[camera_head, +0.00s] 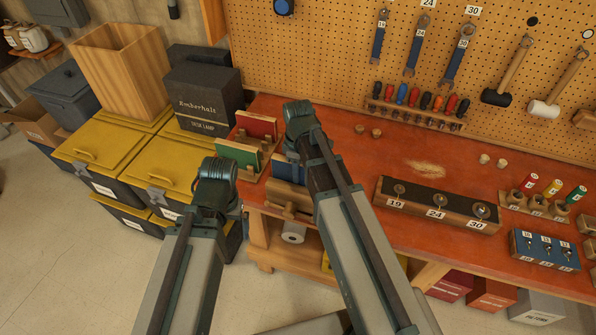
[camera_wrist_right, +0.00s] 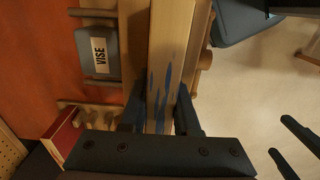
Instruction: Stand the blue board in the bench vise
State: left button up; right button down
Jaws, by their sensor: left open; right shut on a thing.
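The blue board (camera_wrist_right: 172,60) is between the fingers of my right gripper (camera_wrist_right: 160,115), seen in the right wrist view as a tan strip with blue smears. In the head view a blue face (camera_head: 284,172) shows beside my right arm, just behind the tan wooden front of the vise (camera_head: 287,194). The VISE label (camera_wrist_right: 100,56) lies beside the board in the wrist view. I cannot tell whether the board sits between the jaws. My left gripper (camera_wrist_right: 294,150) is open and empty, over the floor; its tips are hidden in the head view.
A red board (camera_head: 257,124) and a green board (camera_head: 238,153) stand in a rack at the bench's left end. The number block (camera_head: 436,203) and small-tool racks stand to the right. Yellow-lidded bins (camera_head: 100,152) are left of the bench.

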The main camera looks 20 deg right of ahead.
jog(key=shift+f+b, duration=0.5)
jog(key=shift+f, duration=0.15)
jog(key=c, duration=0.9)
grip_release()
jog(key=shift+r, duration=0.2)
jog(key=o, duration=0.3)
jog(key=shift+o, duration=0.2)
notch_tip(320, 180, up, 10)
jog(key=p, duration=1)
